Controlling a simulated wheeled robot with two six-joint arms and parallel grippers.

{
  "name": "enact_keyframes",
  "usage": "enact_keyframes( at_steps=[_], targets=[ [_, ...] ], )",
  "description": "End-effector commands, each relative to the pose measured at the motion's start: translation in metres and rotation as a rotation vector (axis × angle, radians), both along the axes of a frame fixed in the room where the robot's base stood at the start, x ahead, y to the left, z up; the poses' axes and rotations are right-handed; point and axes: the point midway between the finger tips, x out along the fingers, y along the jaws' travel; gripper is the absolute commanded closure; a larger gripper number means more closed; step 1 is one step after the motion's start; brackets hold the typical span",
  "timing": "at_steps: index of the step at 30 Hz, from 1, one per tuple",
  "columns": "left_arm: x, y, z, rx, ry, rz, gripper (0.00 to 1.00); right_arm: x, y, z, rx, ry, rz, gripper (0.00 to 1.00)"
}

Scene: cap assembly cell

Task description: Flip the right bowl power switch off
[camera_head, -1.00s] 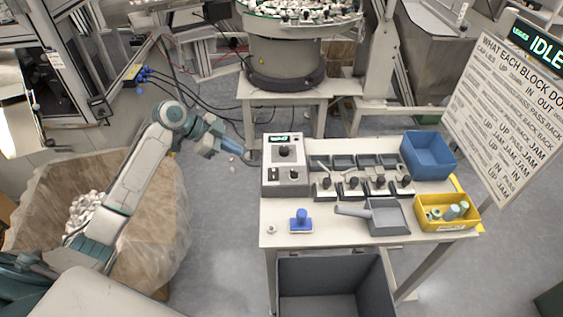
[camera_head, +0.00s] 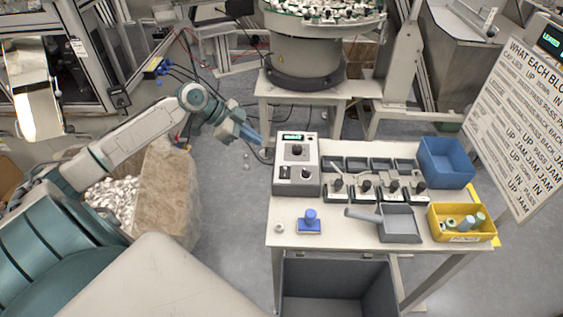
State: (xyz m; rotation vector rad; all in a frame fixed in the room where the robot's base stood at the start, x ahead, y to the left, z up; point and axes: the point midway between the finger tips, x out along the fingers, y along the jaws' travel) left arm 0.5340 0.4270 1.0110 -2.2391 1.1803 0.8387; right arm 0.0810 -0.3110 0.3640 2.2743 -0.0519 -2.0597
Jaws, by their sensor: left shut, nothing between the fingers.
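A grey control box (camera_head: 312,166) stands on the back left of the white bench. It has a lit green display (camera_head: 293,136), a large black knob (camera_head: 297,150), a small dark switch (camera_head: 285,172) and a smaller knob (camera_head: 306,174) on its face. Which one is the right bowl power switch, and its position, I cannot tell. My left gripper (camera_head: 262,143) is shut and empty, just left of the box's upper left side. Its fingertips are small and partly unclear against the dark ring behind. My right gripper is out of view.
A bowl feeder (camera_head: 305,52) stands behind the bench. A row of small dark bins and knobs (camera_head: 378,185) lies right of the box. A blue bin (camera_head: 447,163), yellow bin (camera_head: 462,237), grey scoop (camera_head: 400,223) and blue stamp-like piece (camera_head: 310,221) share the bench.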

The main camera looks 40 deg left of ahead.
Motion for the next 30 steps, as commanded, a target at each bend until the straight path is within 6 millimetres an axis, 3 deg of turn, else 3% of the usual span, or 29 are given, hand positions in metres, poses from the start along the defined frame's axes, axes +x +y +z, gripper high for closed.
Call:
enact_keyframes(
  at_steps=[11, 30],
  targets=[
    [0.01, -0.013, -0.014, -0.006, -0.002, 0.001, 1.0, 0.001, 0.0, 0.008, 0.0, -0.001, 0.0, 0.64],
    [0.045, -0.057, -0.073, -0.004, 0.004, 0.001, 1.0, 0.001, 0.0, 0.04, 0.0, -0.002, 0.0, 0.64]
  ],
)
